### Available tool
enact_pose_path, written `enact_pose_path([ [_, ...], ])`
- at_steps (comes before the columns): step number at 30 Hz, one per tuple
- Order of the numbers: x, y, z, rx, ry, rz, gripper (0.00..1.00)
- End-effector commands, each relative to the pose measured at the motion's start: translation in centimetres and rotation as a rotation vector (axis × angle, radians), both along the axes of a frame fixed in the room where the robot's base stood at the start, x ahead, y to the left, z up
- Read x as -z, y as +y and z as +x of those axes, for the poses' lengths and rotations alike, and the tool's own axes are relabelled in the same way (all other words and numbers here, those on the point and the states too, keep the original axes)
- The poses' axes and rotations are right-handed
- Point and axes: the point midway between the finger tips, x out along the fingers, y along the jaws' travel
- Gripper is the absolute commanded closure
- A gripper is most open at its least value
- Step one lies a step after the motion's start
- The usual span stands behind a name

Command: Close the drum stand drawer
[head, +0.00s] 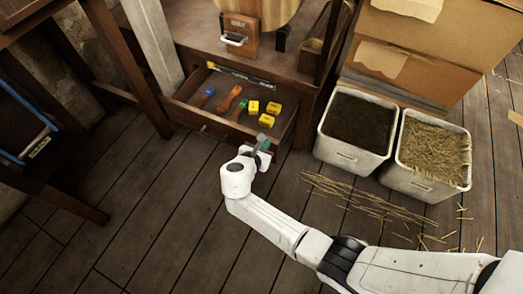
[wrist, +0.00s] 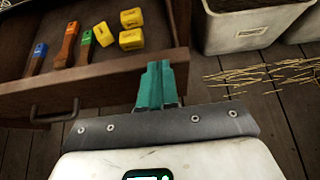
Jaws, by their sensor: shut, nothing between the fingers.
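The drum stand drawer (head: 188,112) is pulled out from the dark wooden stand (head: 290,77) in the head view. In the wrist view its front board (wrist: 103,78) and handle (wrist: 53,115) show on the left. Several yellow blocks (head: 267,121) and some brushes (head: 230,98) with coloured tags lie in it. My gripper (head: 263,140) is shut and empty at the right part of the drawer front. In the wrist view its teal fingers (wrist: 158,70) overlap the front board near its right end. I cannot tell whether they touch it.
Right of the stand are a white bin of dark soil (head: 341,158) and a white bin of straw (head: 411,181). Cardboard boxes (head: 460,45) stand behind them. Loose straw (head: 365,196) lies on the floor. A wooden frame (head: 60,185) stands at the left. The floor before the drawer is clear.

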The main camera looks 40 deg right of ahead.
Motion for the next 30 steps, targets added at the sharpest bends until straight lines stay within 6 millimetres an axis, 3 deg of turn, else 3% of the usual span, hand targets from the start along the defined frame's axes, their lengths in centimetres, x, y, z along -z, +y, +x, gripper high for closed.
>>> enact_pose_path([
  [12, 0.2, -8.7, 5.0, 0.005, -0.001, -0.001, 1.0],
  [18, 0.2, -12.1, 6.9, 0.004, -0.001, -0.001, 1.0],
  [24, 0.1, -14.1, 8.1, 0.001, 0.0, -0.001, 1.0],
  [30, 0.0, -14.9, 8.6, 0.0, 0.001, -0.002, 1.0],
])
